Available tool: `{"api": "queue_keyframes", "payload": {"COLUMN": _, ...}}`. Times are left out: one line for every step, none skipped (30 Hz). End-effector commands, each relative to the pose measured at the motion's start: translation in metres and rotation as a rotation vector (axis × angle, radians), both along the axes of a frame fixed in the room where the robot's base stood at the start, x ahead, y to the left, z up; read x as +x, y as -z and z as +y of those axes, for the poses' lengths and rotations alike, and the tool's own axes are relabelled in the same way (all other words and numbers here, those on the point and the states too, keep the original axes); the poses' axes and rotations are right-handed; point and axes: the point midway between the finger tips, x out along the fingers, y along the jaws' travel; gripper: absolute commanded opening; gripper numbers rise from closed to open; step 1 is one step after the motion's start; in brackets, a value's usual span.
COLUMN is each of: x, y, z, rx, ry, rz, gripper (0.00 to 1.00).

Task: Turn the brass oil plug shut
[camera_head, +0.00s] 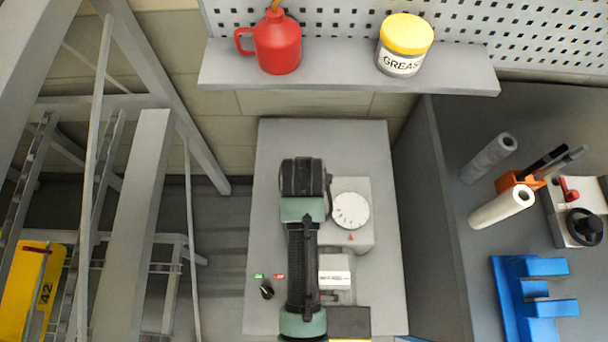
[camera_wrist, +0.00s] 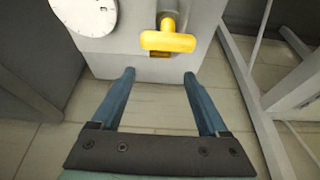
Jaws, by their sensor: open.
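The brass oil plug (camera_wrist: 168,42) shows in the wrist view as a yellow T-shaped handle. Its crossbar lies nearly level in the picture, and its stem goes into the face of a grey housing (camera_wrist: 125,45). My gripper (camera_wrist: 159,74) is open, with its two blue fingers spread and nothing between them. In the wrist picture the fingertips lie just below the crossbar, one to each side; they look apart from it. In the head view I cannot make out the plug or the gripper; my arm covers part of the grey unit.
A white dial (camera_head: 350,210) is on the unit, left of the plug in the wrist view. A shelf (camera_head: 340,84) holds a red oil can (camera_head: 277,45) and a grease tub (camera_head: 403,48). A bench stands right, with a blue block (camera_head: 525,300); metal framing (camera_head: 140,215) stands left.

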Motion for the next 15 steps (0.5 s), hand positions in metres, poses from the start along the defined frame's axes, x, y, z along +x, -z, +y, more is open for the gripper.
{"api": "queue_keyframes", "payload": {"x": -0.004, "y": -0.009, "z": 0.000, "rx": 0.000, "ry": 0.000, "rz": -0.003, "gripper": 0.78}}
{"api": "queue_keyframes", "payload": {"x": -0.005, "y": -0.014, "z": 0.000, "rx": 0.000, "ry": -0.001, "rz": -0.003, "gripper": 0.78}}
{"api": "queue_keyframes", "payload": {"x": -0.008, "y": -0.020, "z": 0.000, "rx": 0.000, "ry": -0.001, "rz": -0.003, "gripper": 0.78}}
{"api": "queue_keyframes", "payload": {"x": -0.010, "y": -0.024, "z": 0.000, "rx": 0.000, "ry": -0.001, "rz": -0.003, "gripper": 0.78}}
{"api": "queue_keyframes", "payload": {"x": -0.012, "y": -0.028, "z": 0.000, "rx": 0.000, "ry": -0.001, "rz": -0.002, "gripper": 0.78}}
{"api": "queue_keyframes", "payload": {"x": -0.013, "y": -0.033, "z": 0.000, "rx": 0.000, "ry": -0.001, "rz": -0.003, "gripper": 0.78}}
{"api": "queue_keyframes", "payload": {"x": -0.015, "y": -0.036, "z": 0.000, "rx": 0.000, "ry": -0.001, "rz": -0.002, "gripper": 0.78}}
{"api": "queue_keyframes", "payload": {"x": -0.016, "y": -0.039, "z": 0.000, "rx": 0.000, "ry": -0.001, "rz": -0.001, "gripper": 0.78}}
{"api": "queue_keyframes", "payload": {"x": -0.017, "y": -0.042, "z": 0.000, "rx": 0.000, "ry": -0.001, "rz": -0.002, "gripper": 0.78}}
{"api": "queue_keyframes", "payload": {"x": -0.018, "y": -0.044, "z": 0.000, "rx": 0.000, "ry": -0.001, "rz": 0.000, "gripper": 0.78}}
{"api": "queue_keyframes", "payload": {"x": -0.019, "y": -0.045, "z": 0.000, "rx": 0.000, "ry": -0.001, "rz": 0.000, "gripper": 0.78}}
{"api": "queue_keyframes", "payload": {"x": -0.020, "y": -0.047, "z": 0.000, "rx": 0.000, "ry": -0.001, "rz": -0.001, "gripper": 0.78}}
{"api": "queue_keyframes", "payload": {"x": -0.020, "y": -0.048, "z": 0.000, "rx": 0.000, "ry": -0.001, "rz": -0.001, "gripper": 0.78}}
{"api": "queue_keyframes", "payload": {"x": -0.020, "y": -0.049, "z": 0.000, "rx": 0.000, "ry": -0.001, "rz": 0.000, "gripper": 0.78}}
{"api": "queue_keyframes", "payload": {"x": -0.021, "y": -0.049, "z": 0.000, "rx": 0.000, "ry": -0.001, "rz": 0.000, "gripper": 0.78}}
